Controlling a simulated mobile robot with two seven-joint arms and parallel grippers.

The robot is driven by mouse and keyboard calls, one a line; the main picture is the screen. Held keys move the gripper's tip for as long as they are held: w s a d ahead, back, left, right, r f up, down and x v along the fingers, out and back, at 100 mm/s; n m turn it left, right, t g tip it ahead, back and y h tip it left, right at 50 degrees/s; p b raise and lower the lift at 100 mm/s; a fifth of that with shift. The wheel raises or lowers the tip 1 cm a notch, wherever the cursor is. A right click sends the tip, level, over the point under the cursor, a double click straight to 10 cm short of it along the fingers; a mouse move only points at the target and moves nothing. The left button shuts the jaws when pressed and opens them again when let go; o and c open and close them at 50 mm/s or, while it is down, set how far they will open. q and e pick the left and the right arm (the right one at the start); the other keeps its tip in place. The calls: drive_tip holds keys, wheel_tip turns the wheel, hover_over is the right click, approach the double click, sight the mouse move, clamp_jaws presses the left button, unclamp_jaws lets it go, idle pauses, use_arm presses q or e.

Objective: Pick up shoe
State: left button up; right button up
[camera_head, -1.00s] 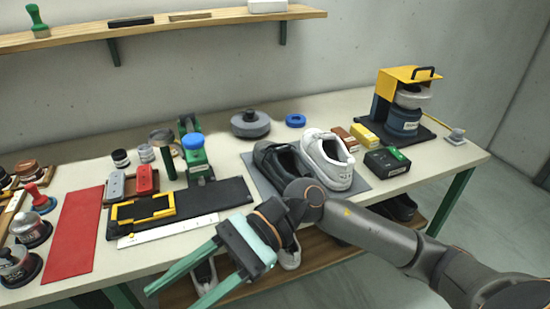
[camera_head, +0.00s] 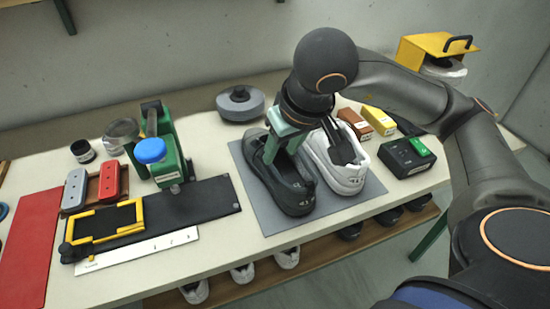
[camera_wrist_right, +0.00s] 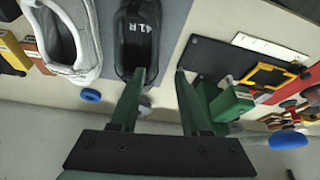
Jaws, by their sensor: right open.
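A black shoe (camera_head: 292,198) and a white shoe (camera_head: 345,182) stand side by side on a grey mat (camera_head: 362,204) on the table. My right gripper (camera_head: 283,150) is open, with its fingers pointing down over the black shoe's opening. In the right wrist view the black shoe (camera_wrist_right: 140,42), marked 41R, lies ahead of the fingers, closer to the left finger. The right gripper (camera_wrist_right: 159,76) holds nothing there. The white shoe (camera_wrist_right: 70,40) is farther left in that view. Whether a finger touches the black shoe cannot be told. My left gripper is not in view.
A green press with a blue knob (camera_head: 150,151) and a black board (camera_head: 215,200) with a yellow frame are to the left. A black box (camera_head: 406,158) is to the right. More shoes rest on the lower shelf.

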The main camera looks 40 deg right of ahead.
sight(273, 172)
drive_tip(key=shift+d+x, duration=0.1)
drive_tip(key=shift+x, duration=2.95)
drive_tip(key=shift+d+x, duration=0.15)
drive_tip(key=shift+x, duration=2.9)
clamp_jaws()
